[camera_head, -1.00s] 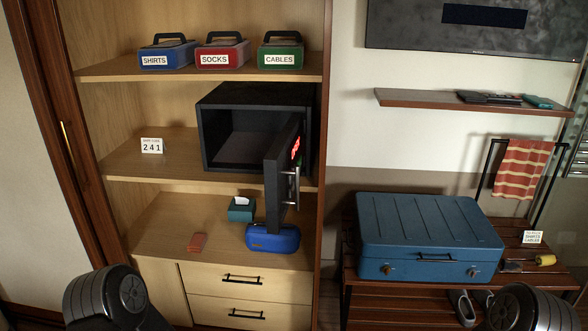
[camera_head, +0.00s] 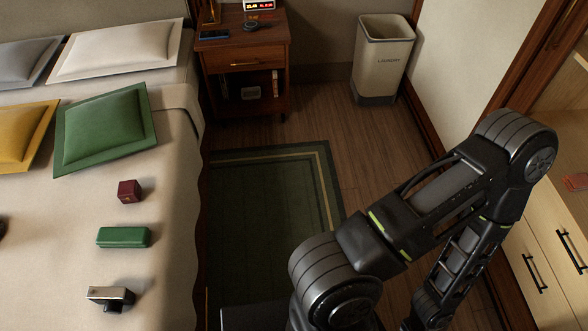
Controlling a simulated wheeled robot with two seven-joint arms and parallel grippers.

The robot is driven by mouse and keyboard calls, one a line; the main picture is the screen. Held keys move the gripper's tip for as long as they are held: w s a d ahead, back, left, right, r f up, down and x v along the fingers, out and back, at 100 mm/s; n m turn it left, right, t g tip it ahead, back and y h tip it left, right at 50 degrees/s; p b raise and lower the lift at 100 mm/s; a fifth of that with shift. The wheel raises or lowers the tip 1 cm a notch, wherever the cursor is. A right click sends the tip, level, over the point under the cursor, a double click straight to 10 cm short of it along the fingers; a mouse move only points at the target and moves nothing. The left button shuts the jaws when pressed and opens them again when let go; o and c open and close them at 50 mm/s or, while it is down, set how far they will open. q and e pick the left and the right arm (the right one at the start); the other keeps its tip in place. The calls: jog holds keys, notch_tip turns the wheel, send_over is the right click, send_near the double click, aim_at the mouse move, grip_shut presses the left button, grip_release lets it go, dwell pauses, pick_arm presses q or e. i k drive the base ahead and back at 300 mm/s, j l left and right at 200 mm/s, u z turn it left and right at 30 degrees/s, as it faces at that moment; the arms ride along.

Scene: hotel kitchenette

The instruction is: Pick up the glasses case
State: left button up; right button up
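A long green box with rounded edges (camera_head: 123,237), which looks like the glasses case, lies on the bed at the left of the head view. It lies between a small dark red box (camera_head: 130,191) and a silver and black object (camera_head: 110,298). Nothing touches it. One of my arms crosses the right half of the view, well away from the bed, with its lower end running out at the bottom edge. Neither of my grippers shows, so what they hold is hidden.
The bed (camera_head: 60,265) has several pillows, including a green one (camera_head: 105,128). A nightstand (camera_head: 243,55) and a laundry bin (camera_head: 383,60) stand at the back. A green rug (camera_head: 265,190) lies on open floor beside the bed. Wooden drawers (camera_head: 545,262) stand at right.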

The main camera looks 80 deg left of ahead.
aim_at(124, 236)
jog(key=u, duration=4.35)
